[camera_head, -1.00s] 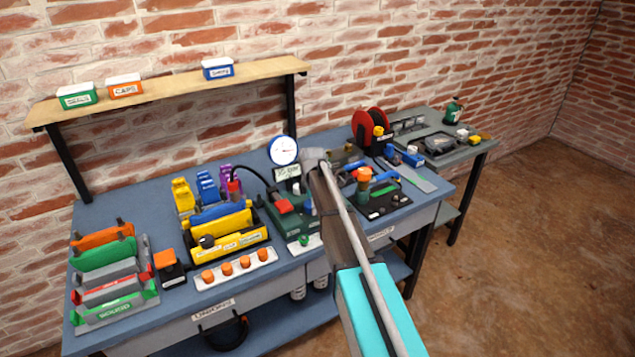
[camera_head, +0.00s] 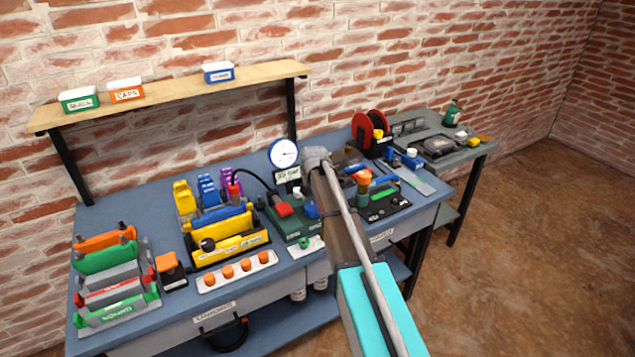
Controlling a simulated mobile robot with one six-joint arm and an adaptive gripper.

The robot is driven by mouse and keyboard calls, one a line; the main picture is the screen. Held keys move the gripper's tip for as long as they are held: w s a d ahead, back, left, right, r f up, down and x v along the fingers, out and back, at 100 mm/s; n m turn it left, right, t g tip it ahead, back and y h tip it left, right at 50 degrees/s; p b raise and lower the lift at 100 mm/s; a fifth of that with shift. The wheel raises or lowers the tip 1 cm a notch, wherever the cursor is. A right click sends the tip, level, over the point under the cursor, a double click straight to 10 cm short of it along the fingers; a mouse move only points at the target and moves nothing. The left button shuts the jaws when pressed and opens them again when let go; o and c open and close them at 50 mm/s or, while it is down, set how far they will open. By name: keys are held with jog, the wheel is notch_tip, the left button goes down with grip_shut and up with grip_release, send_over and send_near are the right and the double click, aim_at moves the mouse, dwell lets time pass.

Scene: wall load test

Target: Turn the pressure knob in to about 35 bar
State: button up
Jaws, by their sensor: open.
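The pressure gauge (camera_head: 284,153), a round white dial with a blue rim, stands upright at the back of the bench. Its needle and figures are too small to read. A small white sign (camera_head: 288,175) below it has print I cannot read surely. A dark green unit (camera_head: 291,222) with a red block (camera_head: 284,209) on top stands in front of the gauge. A blue part (camera_head: 311,208), perhaps the pressure knob, shows at its right, partly covered by my arm. My arm reaches over from the lower right. My gripper is hidden behind it, so contact with the knob cannot be seen.
A yellow tray (camera_head: 230,246) and a white strip with orange caps (camera_head: 237,271) lie left of the unit. A black board (camera_head: 384,205) with colored fittings and a red reel (camera_head: 366,128) are to the right. A shelf (camera_head: 170,92) with boxes hangs above.

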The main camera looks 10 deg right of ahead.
aim_at(314, 207)
jog(key=shift+r+p, duration=5.85)
jog(key=shift+r, duration=0.35)
jog(key=s+m, duration=0.4)
jog(key=s, duration=0.2)
jog(key=shift+s+m, duration=0.25)
jog(key=shift+m, duration=0.15)
jog(key=shift+d, duration=0.1)
